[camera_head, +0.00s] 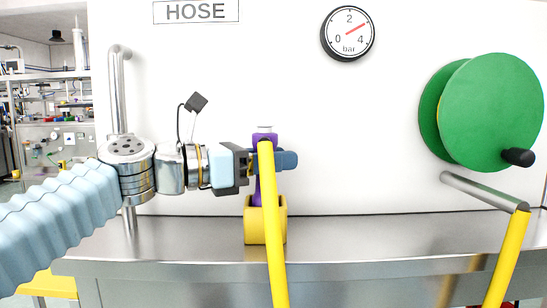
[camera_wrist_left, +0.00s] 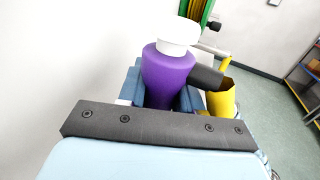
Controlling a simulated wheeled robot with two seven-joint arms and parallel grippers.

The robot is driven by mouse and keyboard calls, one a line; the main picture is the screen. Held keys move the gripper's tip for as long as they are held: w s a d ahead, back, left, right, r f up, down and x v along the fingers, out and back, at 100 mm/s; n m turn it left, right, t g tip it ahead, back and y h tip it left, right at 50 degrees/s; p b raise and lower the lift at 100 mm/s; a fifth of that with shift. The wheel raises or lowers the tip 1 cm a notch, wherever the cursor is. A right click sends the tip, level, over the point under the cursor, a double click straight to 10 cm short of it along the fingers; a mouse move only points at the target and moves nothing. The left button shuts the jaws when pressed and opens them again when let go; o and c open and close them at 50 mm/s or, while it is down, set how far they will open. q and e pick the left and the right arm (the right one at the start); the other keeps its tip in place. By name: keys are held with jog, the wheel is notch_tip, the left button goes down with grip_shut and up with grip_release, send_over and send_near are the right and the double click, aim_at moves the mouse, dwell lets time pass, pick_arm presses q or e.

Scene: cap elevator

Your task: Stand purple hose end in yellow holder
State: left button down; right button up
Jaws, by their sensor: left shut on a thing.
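The purple hose end (camera_head: 257,190) is upright, with a white top, in my left gripper (camera_head: 268,160). The gripper's blue fingers are shut around its upper body; in the left wrist view the purple body (camera_wrist_left: 168,78) sits between the fingers (camera_wrist_left: 160,95). The yellow holder (camera_head: 249,226) stands on the metal counter directly below. The lower purple part meets the holder's top edge; I cannot tell how far inside it is. The yellow hose (camera_head: 272,225) leaves the hose end's side and hangs down in front, hiding part of both. My right gripper is not in view.
The metal counter (camera_head: 360,235) is clear to the right of the holder. A green reel (camera_head: 495,110) is on the wall at right, with a metal pipe (camera_head: 480,190) and yellow hose below. A pressure gauge (camera_head: 348,33) and a HOSE sign (camera_head: 196,11) are above. A vertical pipe (camera_head: 117,85) stands at left.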

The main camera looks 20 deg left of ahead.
pick_arm(q)
jog(key=shift+f, duration=0.35)
jog(key=c, duration=0.7)
grip_release()
